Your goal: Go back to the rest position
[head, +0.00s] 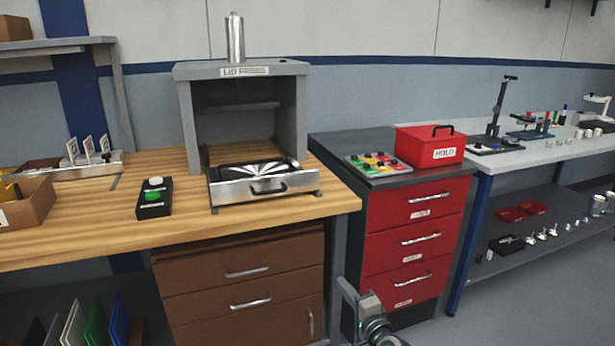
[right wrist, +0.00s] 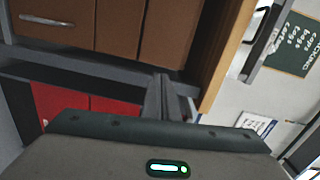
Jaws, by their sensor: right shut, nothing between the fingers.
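My right gripper (head: 347,288) shows low in the head view, in front of the gap between the wooden bench (head: 285,208) and the red drawer cabinet (head: 415,240). In the right wrist view its fingers (right wrist: 166,98) are together with nothing between them. It is apart from the furniture as far as I can tell. My left gripper is in neither view.
On the bench stand a grey press (head: 188,125) with a metal drawer (head: 264,188), a button box (head: 154,198) and a cardboard box (head: 30,205). A red HOLD box (head: 430,147) sits on the cabinet. Grey floor (head: 500,300) is clear at the right.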

